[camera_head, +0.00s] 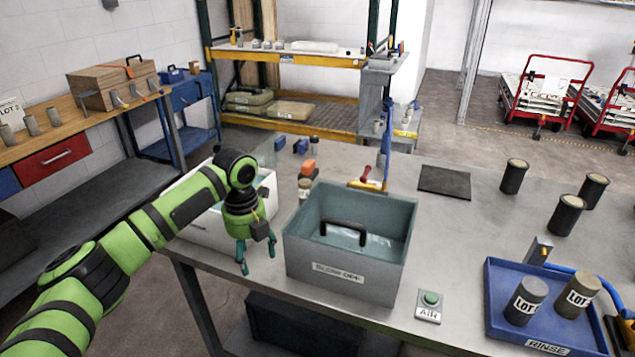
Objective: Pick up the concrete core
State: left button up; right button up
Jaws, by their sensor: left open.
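Two short cylinders with "LOT" labels, which look like concrete cores, stand upright in the blue rinse tray (492,318) at the right. One is a grey core (532,290) and the other a brownish core (583,287) to its right. My left gripper (257,260) hangs open and empty, fingers down, at the left of the grey blow-off box (300,258), far from both cores. My right gripper is not in view.
A white bin (190,238) stands left of my gripper. A green AIR button (431,298) sits between the blow-off box and the rinse tray. Several dark cylinders (514,178) with pale tops stand behind the tray. A black mat (444,182) lies at the back.

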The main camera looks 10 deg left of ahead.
aim_at(304, 185)
jog(key=i+l, duration=0.1)
jog(key=i, duration=0.4)
jog(key=i+l, duration=0.1)
jog(key=i, duration=0.4)
